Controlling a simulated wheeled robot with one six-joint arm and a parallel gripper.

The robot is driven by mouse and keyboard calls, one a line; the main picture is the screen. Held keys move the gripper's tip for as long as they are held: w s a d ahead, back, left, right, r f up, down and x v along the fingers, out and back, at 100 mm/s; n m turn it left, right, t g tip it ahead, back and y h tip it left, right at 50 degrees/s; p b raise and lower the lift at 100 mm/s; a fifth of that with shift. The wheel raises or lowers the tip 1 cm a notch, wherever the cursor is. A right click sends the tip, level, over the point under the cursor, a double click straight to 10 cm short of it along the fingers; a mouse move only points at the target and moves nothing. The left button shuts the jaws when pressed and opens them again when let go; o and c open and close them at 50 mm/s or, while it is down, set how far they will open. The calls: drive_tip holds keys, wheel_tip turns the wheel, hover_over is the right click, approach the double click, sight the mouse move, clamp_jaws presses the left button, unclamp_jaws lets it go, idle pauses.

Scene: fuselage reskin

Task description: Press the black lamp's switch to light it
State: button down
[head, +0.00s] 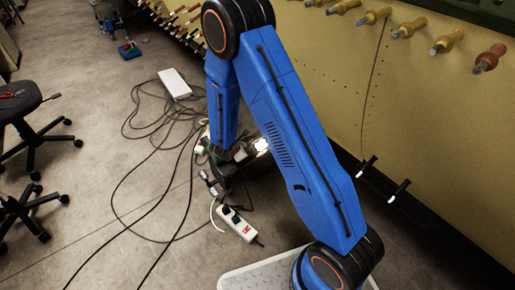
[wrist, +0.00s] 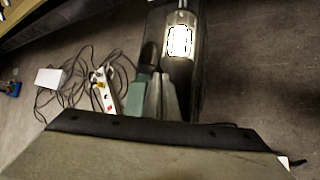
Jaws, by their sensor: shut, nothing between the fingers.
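The black lamp (wrist: 180,88) stands close in front of me in the wrist view. Its panel (wrist: 180,42) is bright white and looks lit. In the head view the lamp's bright face (head: 262,146) shows beside my blue arm, which hides part of the lamp. My gripper (wrist: 161,78) is shut and empty, with its grey fingers at the left side of the lamp's body. I cannot tell whether the fingertips touch it. The switch cannot be made out.
A white power strip (head: 240,225) lies on the floor near the lamp, among looping black cables. A white box (head: 174,84) lies farther back. The tan panel (head: 330,75) with several pegs rises at the right. A black stool (head: 30,101) stands at the left.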

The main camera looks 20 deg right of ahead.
drive_tip(key=shift+r, duration=2.8)
drive_tip(key=s+d+r+m+g+h, duration=0.1)
drive_tip(key=s+d+r+m+g, duration=0.1)
drive_tip(key=s+d+r+m, duration=0.75)
drive_tip(key=s+d+r+m+g+h, duration=0.1)
drive_tip(key=s+d+r, duration=0.4)
drive_tip(key=r, duration=0.9)
drive_tip(key=s+r+m+g+y, duration=0.1)
drive_tip(key=s+r+m+y, duration=0.4)
drive_tip(key=s, duration=1)
drive_tip(key=s+a+r+m+y, duration=0.1)
drive_tip(key=s+a+r+m, duration=0.1)
drive_tip(key=s, duration=0.4)
drive_tip(key=s+a+r+m+t+y, duration=0.1)
drive_tip(key=s+a+r+m, duration=0.1)
drive_tip(key=s, duration=0.4)
drive_tip(key=shift+s+a+r+y, duration=0.35)
drive_tip(key=shift+a+r, duration=0.2)
drive_tip(key=shift+a, duration=0.85)
